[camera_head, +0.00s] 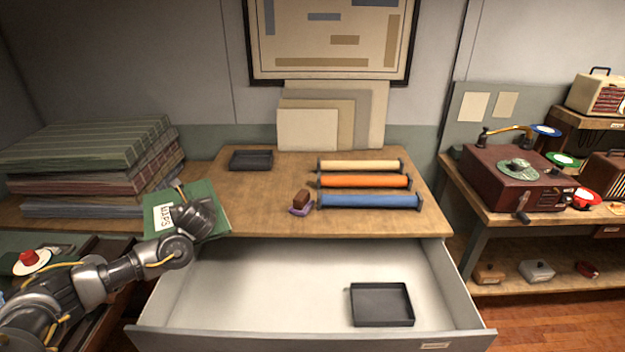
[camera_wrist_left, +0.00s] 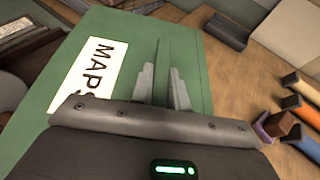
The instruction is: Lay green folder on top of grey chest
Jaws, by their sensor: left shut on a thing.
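The green folder (camera_head: 218,222), with a white label reading MAPS, is held by my left gripper (camera_head: 183,192) at the left side of the wooden-topped chest. It also shows large in the left wrist view (camera_wrist_left: 120,50), with the gripper's fingers (camera_wrist_left: 165,85) closed on it. The grey chest (camera_head: 285,215) has a wooden top and an open, pale drawer (camera_head: 260,280). The folder overlaps the top's left front corner in the head view; whether it touches the top I cannot tell. My right gripper is not in view.
Rolls in cream (camera_head: 360,166), orange (camera_head: 365,181) and blue (camera_head: 370,201) lie on the top's right. A small brown block (camera_head: 301,197) and a dark tray (camera_head: 251,160) are also there. Another tray (camera_head: 382,304) lies in the drawer.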

